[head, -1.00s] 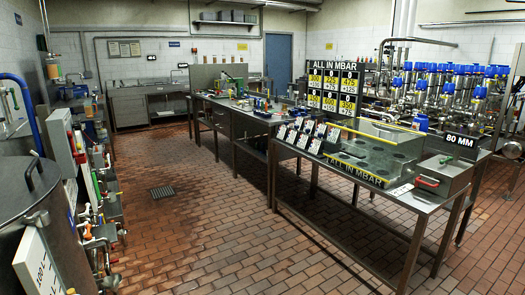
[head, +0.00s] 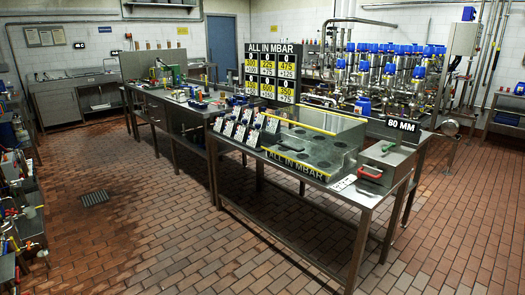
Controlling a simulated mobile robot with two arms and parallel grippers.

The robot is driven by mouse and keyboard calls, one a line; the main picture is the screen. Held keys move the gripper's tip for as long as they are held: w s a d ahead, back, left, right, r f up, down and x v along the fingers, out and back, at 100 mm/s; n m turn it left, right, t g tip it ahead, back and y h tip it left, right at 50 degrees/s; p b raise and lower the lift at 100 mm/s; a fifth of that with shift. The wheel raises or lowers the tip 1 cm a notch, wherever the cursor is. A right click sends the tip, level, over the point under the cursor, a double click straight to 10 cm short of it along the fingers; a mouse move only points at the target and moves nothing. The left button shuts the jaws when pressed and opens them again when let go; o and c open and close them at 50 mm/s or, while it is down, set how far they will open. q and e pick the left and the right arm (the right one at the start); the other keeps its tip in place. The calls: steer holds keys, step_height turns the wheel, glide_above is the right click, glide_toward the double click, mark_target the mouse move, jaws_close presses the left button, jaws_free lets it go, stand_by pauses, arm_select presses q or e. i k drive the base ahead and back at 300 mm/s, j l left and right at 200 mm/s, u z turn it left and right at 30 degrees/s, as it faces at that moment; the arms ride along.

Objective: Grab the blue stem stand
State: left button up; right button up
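I cannot single out a blue stem stand with certainty. Several small items, some of them blue, stand on the long workbench (head: 150,120) left of centre. They are too small to tell apart at this distance. Many blue-topped valves (head: 389,68) stand in rows on steel pipework at the back right. Neither of my grippers is in view.
A steel table (head: 330,200) with card holders, a tray with round recesses and an "80 MM" sign (head: 403,125) stands at centre right. A "ALL IN MBAR" board (head: 272,72) rises behind it. Open tiled floor (head: 150,220) lies in front and left.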

mark_target(202, 144)
steer(key=i+u, duration=0.4)
steer(key=i, duration=0.15)
steer(key=i+l+u, duration=0.35)
steer(key=i, duration=0.15)
steer(key=i+j+u, duration=0.15)
steer(key=i+u, duration=0.15)
steer(key=i, duration=0.7)
steer(key=i+u, duration=0.35)
steer(key=i, duration=0.65)
steer(key=i+z, duration=0.1)
steer(key=i, duration=0.45)
steer(key=i+z, duration=0.15)
steer(key=i, duration=0.4)
steer(key=i+j+z, duration=0.1)
steer(key=i, duration=0.4)
steer(key=i+j+z, duration=0.15)
steer(key=i, duration=0.4)
